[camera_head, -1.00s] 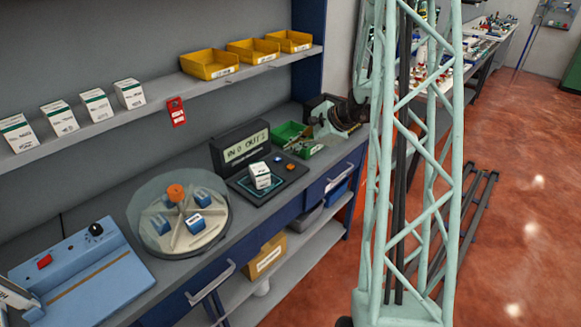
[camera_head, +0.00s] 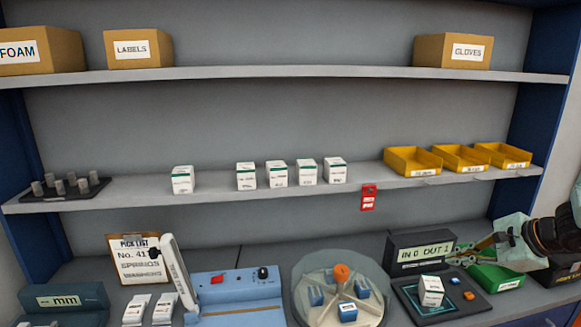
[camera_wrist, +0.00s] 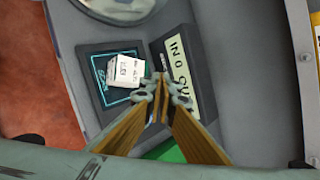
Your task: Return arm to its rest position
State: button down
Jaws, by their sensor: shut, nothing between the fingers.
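My gripper (camera_head: 462,256) comes in from the right edge of the head view, in front of the right end of the display reading "IN 0 OUT 1" (camera_head: 422,252). In the wrist view my gripper (camera_wrist: 160,88) has its fingertips together with nothing between them. A small white box (camera_head: 431,291) sits on the dark pad (camera_head: 405,292) in front of that display. The box also shows in the wrist view (camera_wrist: 122,69), apart from the fingers.
A round turntable (camera_head: 300,290) with blue parts and an orange knob stands left of the pad. A green bin (camera_head: 497,280) is close below my gripper. The shelf (camera_head: 215,193) above holds white boxes and yellow bins (camera_head: 413,160).

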jog(key=s+a+r+n+g, duration=0.1)
jog(key=s+a+r+n, duration=0.3)
jog(key=a, duration=0.5)
jog(key=s+a+r+n+g+y, duration=0.1)
jog(key=s+a+r+n, duration=0.2)
jog(key=s+a+r, duration=0.45)
jog(key=s+a+r+n+g, duration=0.2)
jog(key=a+r+n, duration=0.15)
jog(key=a, duration=0.65)
jog(key=s+a+r+n+h+b, duration=0.1)
jog(key=s+a+r+n, duration=0.1)
jog(key=s+a, duration=0.35)
jog(key=s+a+r+n+h, duration=0.1)
jog(key=s+a+r+n, duration=0.15)
jog(key=s, duration=0.55)
jog(key=s+d+n+h, duration=0.1)
jog(key=s+n, duration=0.1)
jog(key=s, duration=0.5)
jog(key=s+d+r+n+h+b, duration=0.1)
jog(key=s+n+h, duration=0.1)
jog(key=s, duration=0.5)
jog(key=shift+r+n, duration=0.25)
jog(key=shift+n, duration=0.45)
jog(key=shift+d, duration=0.2)
